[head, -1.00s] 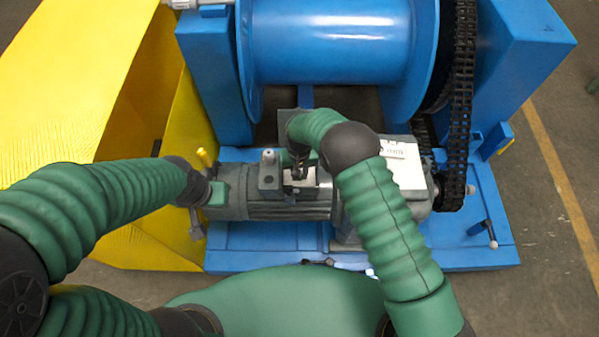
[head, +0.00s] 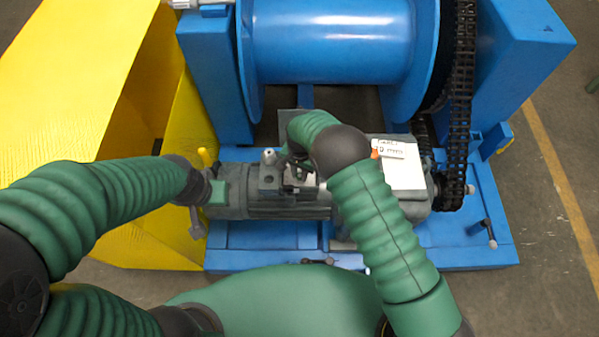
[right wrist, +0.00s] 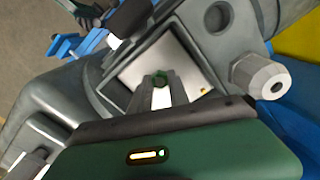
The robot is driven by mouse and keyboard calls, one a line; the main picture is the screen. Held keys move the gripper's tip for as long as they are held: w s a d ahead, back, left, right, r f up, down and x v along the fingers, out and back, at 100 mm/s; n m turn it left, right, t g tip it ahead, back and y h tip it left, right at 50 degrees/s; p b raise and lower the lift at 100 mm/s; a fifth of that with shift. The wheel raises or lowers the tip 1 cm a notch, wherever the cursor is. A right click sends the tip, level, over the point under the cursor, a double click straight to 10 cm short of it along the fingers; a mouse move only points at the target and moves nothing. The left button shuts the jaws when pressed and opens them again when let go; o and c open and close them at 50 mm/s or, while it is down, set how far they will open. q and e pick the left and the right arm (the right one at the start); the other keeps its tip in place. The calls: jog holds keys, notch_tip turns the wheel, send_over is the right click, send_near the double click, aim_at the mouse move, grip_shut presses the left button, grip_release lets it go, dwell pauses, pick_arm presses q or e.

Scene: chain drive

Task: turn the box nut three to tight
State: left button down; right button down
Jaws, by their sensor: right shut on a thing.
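The grey terminal box (head: 268,180) sits on top of the grey motor (head: 285,208). In the right wrist view the open box (right wrist: 196,48) shows a pale inside. My right gripper (right wrist: 163,94) reaches into it, its fingers closed around a small dark green nut (right wrist: 160,78). I cannot tell from its looks which number this nut has. In the head view my right gripper (head: 297,178) is at the box, mostly hidden by its own wrist.
A grey hexagonal fitting (right wrist: 262,76) sticks out of the box side. A white card (head: 402,168) lies on the gearbox right of my right arm. Behind are the blue drum (head: 330,45) and the black chain (head: 462,90). A yellow guard (head: 75,80) stands left.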

aim_at(299, 174)
jog(key=shift+w+r, duration=0.25)
jog(key=shift+w, duration=0.15)
jog(key=c, duration=1.3)
grip_release()
jog(key=shift+c, duration=0.2)
jog(key=shift+o, duration=0.5)
jog(key=shift+s+f, duration=0.15)
jog(key=shift+s, duration=0.05)
notch_tip(299, 174, up, 17)
jog(key=p, duration=0.2)
jog(key=shift+p, duration=0.35)
jog(key=shift+f, duration=0.1)
